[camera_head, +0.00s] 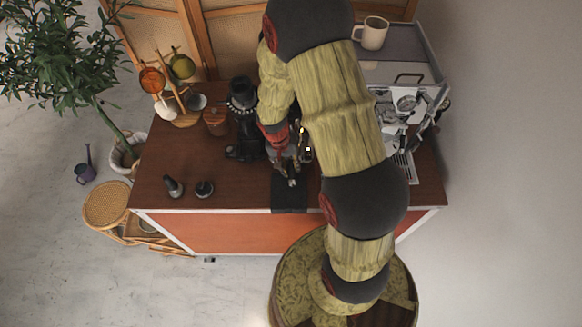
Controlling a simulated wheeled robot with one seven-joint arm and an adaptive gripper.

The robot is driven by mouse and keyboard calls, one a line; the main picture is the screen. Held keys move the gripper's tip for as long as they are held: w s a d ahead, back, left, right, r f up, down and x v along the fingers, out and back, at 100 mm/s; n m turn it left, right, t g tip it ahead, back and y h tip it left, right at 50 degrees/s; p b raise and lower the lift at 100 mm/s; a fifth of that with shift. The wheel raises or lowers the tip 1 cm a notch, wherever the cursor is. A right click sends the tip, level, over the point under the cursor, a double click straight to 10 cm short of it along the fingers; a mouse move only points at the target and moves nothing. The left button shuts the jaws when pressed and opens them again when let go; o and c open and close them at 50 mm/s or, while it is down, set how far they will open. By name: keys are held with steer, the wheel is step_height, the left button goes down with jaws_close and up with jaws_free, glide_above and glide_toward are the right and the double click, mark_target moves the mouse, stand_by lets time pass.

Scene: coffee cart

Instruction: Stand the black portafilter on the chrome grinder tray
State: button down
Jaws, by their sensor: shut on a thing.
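My gripper (289,176) is over the wooden counter, near the far end of a black mat (288,200). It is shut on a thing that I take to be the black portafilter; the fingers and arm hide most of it. A dark shape with bright brass-like glints (307,155) shows just right of the gripper, partly behind my arm. The black grinder (243,108) stands upright to the left of the gripper. Its dark base (238,152) shows at its foot, but I cannot make out the chrome tray clearly.
A dark tamper (173,187) and a small round dark item (204,189) stand at the front left. A wooden cup stand (184,112) is at the back left. The left front counter is mostly clear.

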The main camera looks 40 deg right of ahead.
steer(key=shift+s+f, duration=0.15)
steer(key=shift+f, duration=0.15)
steer(key=c, duration=2)
jaws_free()
steer(key=o, duration=0.5)
steer(key=shift+r, duration=0.1)
steer(key=shift+w, duration=0.2)
steer(key=r, duration=0.4)
steer(key=w+a+r, duration=0.1)
steer(key=r, duration=0.3)
steer(key=a+r, duration=0.1)
steer(key=r, duration=0.2)
steer(key=shift+w+r, duration=0.2)
steer(key=shift+r, duration=0.2)
